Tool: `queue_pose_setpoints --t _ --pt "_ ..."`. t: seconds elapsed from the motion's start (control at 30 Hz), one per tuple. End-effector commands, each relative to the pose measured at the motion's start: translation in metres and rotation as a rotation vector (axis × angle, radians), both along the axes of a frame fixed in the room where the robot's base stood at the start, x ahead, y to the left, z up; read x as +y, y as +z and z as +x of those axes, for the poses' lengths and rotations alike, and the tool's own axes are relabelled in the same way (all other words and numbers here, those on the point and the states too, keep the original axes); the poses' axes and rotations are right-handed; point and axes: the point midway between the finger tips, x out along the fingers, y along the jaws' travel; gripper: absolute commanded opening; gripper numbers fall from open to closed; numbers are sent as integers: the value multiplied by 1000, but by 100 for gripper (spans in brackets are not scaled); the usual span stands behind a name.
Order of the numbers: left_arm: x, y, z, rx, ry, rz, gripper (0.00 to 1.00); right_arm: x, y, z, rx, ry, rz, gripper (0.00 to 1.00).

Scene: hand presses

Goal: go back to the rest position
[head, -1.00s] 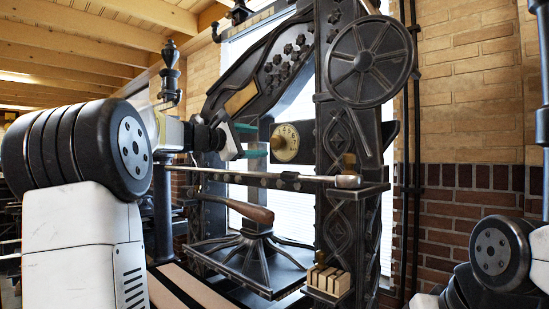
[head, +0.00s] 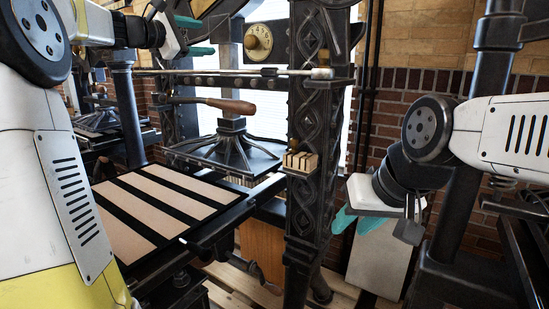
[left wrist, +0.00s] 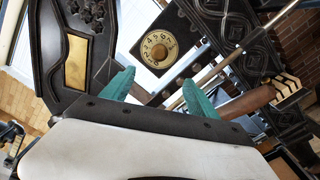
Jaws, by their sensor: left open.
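My left gripper (head: 200,34) is in the upper left of the head view, its teal fingers apart with nothing between them. In the left wrist view the open fingers (left wrist: 150,92) point toward the press, with the dial (left wrist: 159,49) beyond them. The dial (head: 258,42) also shows right of the gripper in the head view, apart from it. My right gripper (head: 360,228) hangs low at the right of the head view. Its teal fingers point down and left, with a gap between them and nothing held.
The black press column (head: 305,150) stands between my grippers. A horizontal metal bar (head: 240,72) and a wooden-handled lever (head: 232,106) cross below my left gripper. A striped press bed (head: 150,205) extends at the lower left. Another dark post (head: 462,190) stands behind my right arm.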

Motion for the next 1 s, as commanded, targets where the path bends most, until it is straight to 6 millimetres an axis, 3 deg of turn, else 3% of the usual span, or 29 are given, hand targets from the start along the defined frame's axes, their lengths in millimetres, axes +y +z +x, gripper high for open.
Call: queue_pose_setpoints --t 0.23,0.57,0.77,0.87,1.0 --pt "11 -1 -21 2 -3 7 68 13 0 -20 0 0 0 36" --pt "-19 -32 -51 27 -40 187 68 13 0 -19 0 1 -1 36" --pt "-45 -65 -85 44 -90 370 68 13 0 -19 0 0 0 36" --pt "-59 -89 -111 50 -130 497 68 12 0 -19 0 0 0 36" --pt "-77 -135 -160 53 -212 727 68 12 0 -18 0 0 0 36"
